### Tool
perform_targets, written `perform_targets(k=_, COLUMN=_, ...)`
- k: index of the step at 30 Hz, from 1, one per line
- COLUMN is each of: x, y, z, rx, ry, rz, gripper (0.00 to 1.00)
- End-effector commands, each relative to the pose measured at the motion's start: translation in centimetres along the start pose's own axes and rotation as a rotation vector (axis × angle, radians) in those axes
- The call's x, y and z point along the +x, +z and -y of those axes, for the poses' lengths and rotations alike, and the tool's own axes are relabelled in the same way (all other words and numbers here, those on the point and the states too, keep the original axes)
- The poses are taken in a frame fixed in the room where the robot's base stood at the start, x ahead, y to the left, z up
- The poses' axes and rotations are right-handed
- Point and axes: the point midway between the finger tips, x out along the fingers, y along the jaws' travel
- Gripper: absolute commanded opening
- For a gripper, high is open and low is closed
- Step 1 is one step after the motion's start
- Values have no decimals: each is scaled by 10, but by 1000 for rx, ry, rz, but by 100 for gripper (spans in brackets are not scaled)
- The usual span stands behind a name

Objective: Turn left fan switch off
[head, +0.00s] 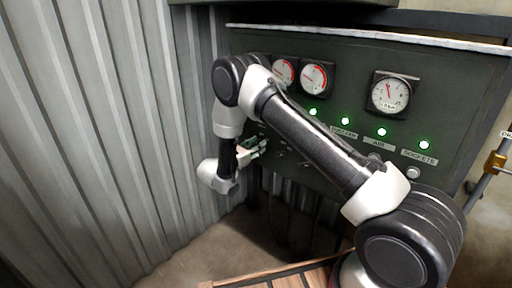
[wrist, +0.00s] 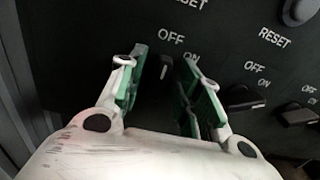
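My gripper (wrist: 160,66) is open in the wrist view, its two green-padded fingers spread in front of the dark panel. A dark switch knob (wrist: 165,76) shows between the fingers, below an OFF label and left of an ON label. It is the leftmost switch in the wrist view and looks upright, toward OFF. I see a gap between it and each finger. Its fan label is not visible. In the head view my gripper (head: 252,149) is at the panel's lower left, and the switch there is too small to make out.
Two other switch knobs (wrist: 245,97) and (wrist: 298,115) sit to the right, lying sideways toward ON. A reset button (wrist: 298,12) is at the upper right. The panel (head: 440,85) carries gauges and lit green lamps. A corrugated wall (head: 100,130) stands close on the left.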

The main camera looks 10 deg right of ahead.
Motion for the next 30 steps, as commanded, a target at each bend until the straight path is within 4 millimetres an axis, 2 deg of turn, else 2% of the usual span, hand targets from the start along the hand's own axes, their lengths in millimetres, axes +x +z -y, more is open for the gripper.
perform_targets(k=5, x=-2, y=0, z=0, rx=0, ry=2, rz=0, gripper=34)
perform_targets(k=8, x=-9, y=0, z=-1, rx=0, ry=4, rz=0, gripper=34)
perform_targets(k=21, x=-98, y=0, z=-1, rx=0, ry=5, rz=0, gripper=34)
perform_targets(k=25, x=-114, y=0, z=-1, rx=0, ry=2, rz=0, gripper=34)
perform_targets(k=30, x=-120, y=0, z=0, rx=0, ry=0, rz=0, gripper=34)
